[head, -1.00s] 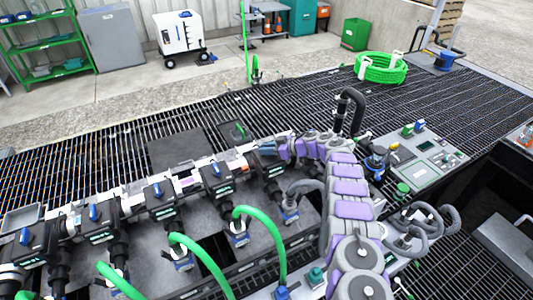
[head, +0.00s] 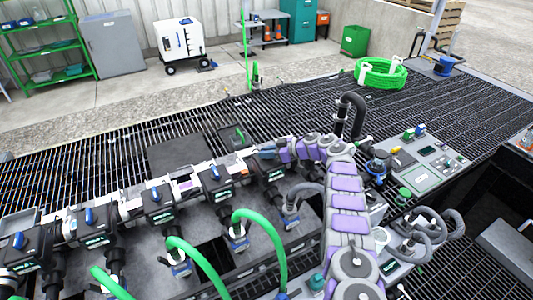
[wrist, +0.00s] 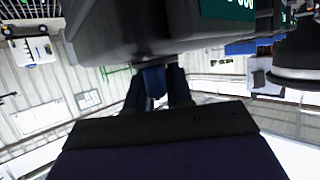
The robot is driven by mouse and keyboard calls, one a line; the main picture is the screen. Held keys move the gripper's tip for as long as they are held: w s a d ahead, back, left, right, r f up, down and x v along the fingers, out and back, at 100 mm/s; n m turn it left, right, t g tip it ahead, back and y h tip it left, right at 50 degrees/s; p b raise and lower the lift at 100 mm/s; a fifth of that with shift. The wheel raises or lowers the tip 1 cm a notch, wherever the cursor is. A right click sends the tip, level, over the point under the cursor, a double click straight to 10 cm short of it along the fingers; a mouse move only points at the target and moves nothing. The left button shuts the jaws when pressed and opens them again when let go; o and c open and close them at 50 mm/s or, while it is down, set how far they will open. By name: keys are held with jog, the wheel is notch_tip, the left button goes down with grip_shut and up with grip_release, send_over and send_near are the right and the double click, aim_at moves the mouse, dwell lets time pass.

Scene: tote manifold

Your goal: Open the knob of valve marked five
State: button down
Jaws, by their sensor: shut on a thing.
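A row of black valves with blue knobs runs along the manifold in the head view. Blue knobs show on the valves at far left (head: 18,240), left (head: 91,216), middle (head: 155,193) and right of middle (head: 214,171). My gripper (head: 268,152) is at the rightmost valve of the row (head: 268,172) and hides most of its top. In the wrist view my gripper (wrist: 156,98) has its two dark fingers shut on a blue knob (wrist: 154,79) below a dark valve body (wrist: 140,35). The green label (wrist: 228,10) is cut off, and I cannot read the number.
Green hoses (head: 262,222) arch in front of the valves. A grey control panel (head: 425,160) stands right of my arm. A coiled green hose (head: 381,72) lies on the grating behind. The grating behind the row (head: 90,160) is mostly clear.

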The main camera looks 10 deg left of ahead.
jog(key=c, duration=1.4)
grip_release()
jog(key=shift+w+d+r, duration=0.1)
jog(key=shift+w+r, duration=0.05)
jog(key=shift+r, duration=0.05)
jog(key=o, duration=0.3)
jog(key=shift+f, duration=0.15)
jog(key=p+v, duration=0.4)
jog(key=v, duration=1.3)
jog(key=shift+p, duration=0.35)
jog(key=shift+o, duration=0.2)
jog(key=shift+d, duration=0.15)
